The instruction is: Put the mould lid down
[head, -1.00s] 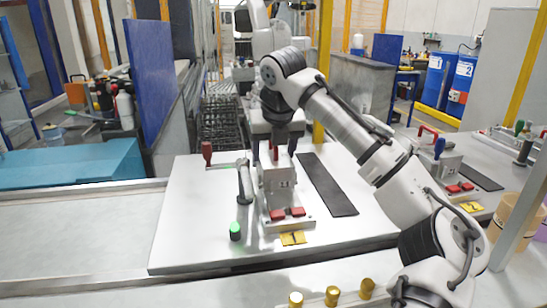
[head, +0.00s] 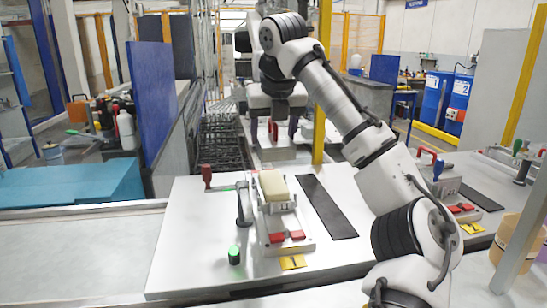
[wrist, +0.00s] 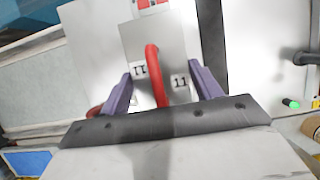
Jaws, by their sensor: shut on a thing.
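The mould lid (head: 277,153) is a grey metal block with a red handle and hangs from my gripper (head: 273,130). In the wrist view the red handle (wrist: 157,75) is between my gripper's purple fingers (wrist: 160,70), with the lid's grey, 11-marked face (wrist: 180,50) beyond it. The lid shows behind and above the open mould (head: 283,225), apart from it. A beige block (head: 272,186) sits on top of the mould. Whether the lid is clear of the table's far edge cannot be told.
A black strip (head: 327,205) lies right of the mould. A lever with a dark red knob (head: 206,172), a green button (head: 234,252) and a yellow tag (head: 292,262) are near it. A blue panel (head: 150,95) stands at the left.

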